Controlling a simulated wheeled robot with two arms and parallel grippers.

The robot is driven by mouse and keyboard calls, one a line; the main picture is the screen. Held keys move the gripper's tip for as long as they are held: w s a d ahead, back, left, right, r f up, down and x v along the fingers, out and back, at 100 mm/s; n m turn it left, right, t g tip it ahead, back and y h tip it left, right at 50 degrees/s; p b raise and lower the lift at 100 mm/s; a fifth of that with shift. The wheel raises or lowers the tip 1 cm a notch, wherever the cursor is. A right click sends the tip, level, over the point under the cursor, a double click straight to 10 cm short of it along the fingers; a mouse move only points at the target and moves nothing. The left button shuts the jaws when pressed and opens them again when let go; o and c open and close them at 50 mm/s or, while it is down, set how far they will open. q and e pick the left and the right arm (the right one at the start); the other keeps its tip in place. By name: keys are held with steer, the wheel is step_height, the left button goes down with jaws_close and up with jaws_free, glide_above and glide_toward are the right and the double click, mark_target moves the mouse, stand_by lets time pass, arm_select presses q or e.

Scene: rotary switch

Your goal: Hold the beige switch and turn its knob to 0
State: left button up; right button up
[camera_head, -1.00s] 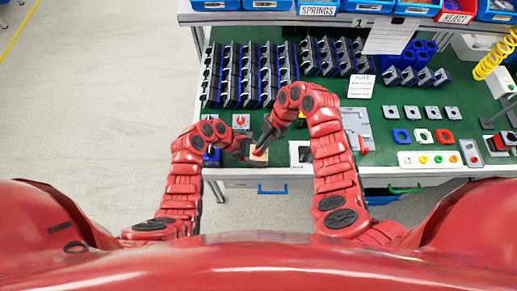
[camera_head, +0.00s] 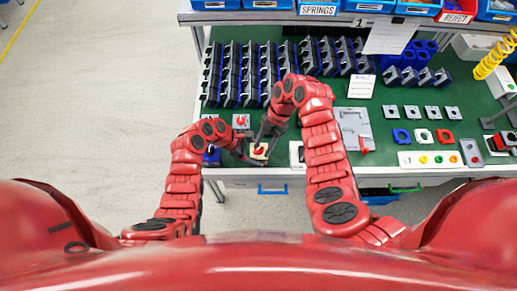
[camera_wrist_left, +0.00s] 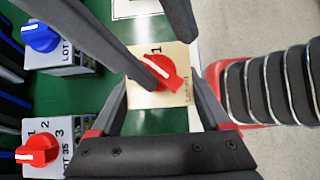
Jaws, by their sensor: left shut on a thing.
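The beige switch (camera_wrist_left: 178,52) shows in the left wrist view with its red knob (camera_wrist_left: 168,72) and a printed 1. The white line on the knob slants. In the head view the beige switch (camera_head: 258,156) is near the table's front edge. My left gripper (camera_head: 249,154) is shut on the switch body, one finger on each side. My right gripper (camera_head: 263,139) is over the switch from behind; its two dark fingers are apart in the left wrist view (camera_wrist_left: 172,53), one beside the knob. I cannot tell whether it touches the knob. The 0 mark is not seen.
A switch with a blue knob (camera_wrist_left: 40,38) and a grey one with a red knob (camera_wrist_left: 38,150) stand close by on the green table. Rows of dark holders (camera_head: 250,75) fill the back. A grey plate (camera_head: 352,122) lies to the right.

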steer(key=shift+w+r, duration=0.1)
steer(key=shift+r, duration=0.4)
steer(key=shift+s+r, duration=0.2)
steer(key=shift+r, duration=0.85)
steer(key=shift+w+a+r, duration=0.1)
steer(key=shift+r, duration=0.6)
steer(key=shift+c, duration=0.2)
